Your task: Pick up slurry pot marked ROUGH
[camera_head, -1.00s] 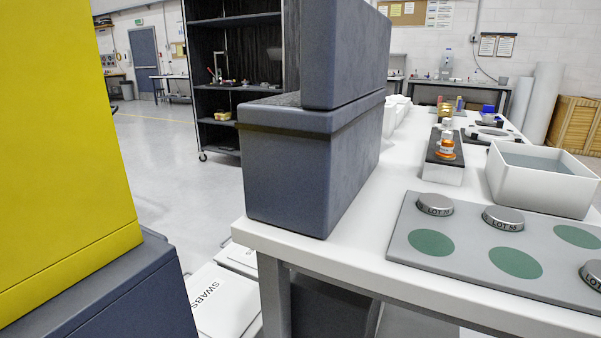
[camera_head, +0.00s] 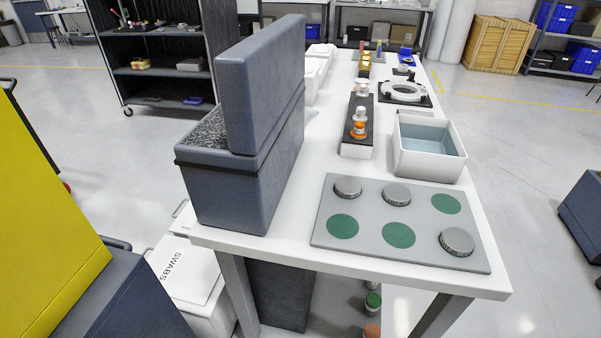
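No pot with a readable ROUGH mark shows. A small white-and-orange pot (camera_head: 358,130) stands on the near end of a narrow black-topped white stand (camera_head: 356,149) on the white table. A whitish pot (camera_head: 362,89) stands behind it on the same stand. Their labels are too small to read. Below the table, a green-topped pot (camera_head: 373,300) and an orange-brown one (camera_head: 372,331) show partly. My gripper is not in view.
A grey board (camera_head: 330,233) with green circles and several metal discs lies at the table's near end. Behind it is an open white tub (camera_head: 430,172). A tall dark blue box (camera_head: 240,195) stands at the left edge. White SWABS bins (camera_head: 190,275) are on the floor.

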